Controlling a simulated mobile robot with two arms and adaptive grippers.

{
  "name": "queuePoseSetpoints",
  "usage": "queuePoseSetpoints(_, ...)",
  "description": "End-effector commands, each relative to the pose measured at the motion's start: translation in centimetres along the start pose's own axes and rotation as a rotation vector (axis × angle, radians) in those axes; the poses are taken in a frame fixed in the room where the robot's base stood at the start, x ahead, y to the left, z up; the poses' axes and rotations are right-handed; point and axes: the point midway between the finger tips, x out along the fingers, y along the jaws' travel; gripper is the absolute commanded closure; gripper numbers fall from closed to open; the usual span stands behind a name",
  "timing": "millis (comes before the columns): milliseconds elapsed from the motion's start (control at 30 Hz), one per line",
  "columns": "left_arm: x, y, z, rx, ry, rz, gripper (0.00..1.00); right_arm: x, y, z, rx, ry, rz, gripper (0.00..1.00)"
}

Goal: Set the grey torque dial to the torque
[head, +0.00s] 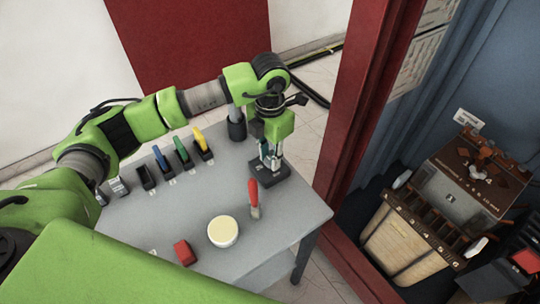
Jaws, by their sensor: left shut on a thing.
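My left gripper (271,160) points down over a dark base block (281,181) at the back right of the grey table. It is shut on a small grey piece standing on that block, which looks like the grey torque dial; the fingers hide most of it. Any marks or setting on the dial are too small to read. My right gripper is not in view.
On the grey table (187,227) are a red-handled tool (254,196), a round cream-topped container (223,231), a red block (184,252) and a row of coloured-handled tools (182,152). A red post (357,120) and a transformer (440,205) stand right.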

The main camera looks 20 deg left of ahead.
Motion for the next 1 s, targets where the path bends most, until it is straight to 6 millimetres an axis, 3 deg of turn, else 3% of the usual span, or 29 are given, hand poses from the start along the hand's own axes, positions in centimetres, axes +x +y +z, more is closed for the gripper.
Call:
queuePoseSetpoints(33,-0.1,0.1,0.1,-0.001,-0.003,0.001,0.98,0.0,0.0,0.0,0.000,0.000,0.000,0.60)
queuePoseSetpoints(67,-0.1,0.1,0.1,-0.002,-0.003,0.001,0.75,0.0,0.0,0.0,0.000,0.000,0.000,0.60)
queuePoseSetpoints(100,-0.1,0.1,0.1,-0.002,-0.003,0.001,0.64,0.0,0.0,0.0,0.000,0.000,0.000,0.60)
queuePoseSetpoints(133,-0.1,0.1,0.1,-0.002,-0.003,0.001,0.60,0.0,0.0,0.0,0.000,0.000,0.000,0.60)
queuePoseSetpoints(567,-0.8,0.1,0.1,-0.002,-0.003,0.001,0.60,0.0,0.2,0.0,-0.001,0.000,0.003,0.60)
queuePoseSetpoints(1000,-9.3,0.1,0.1,-0.002,-0.005,0.002,0.60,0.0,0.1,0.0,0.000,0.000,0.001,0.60)
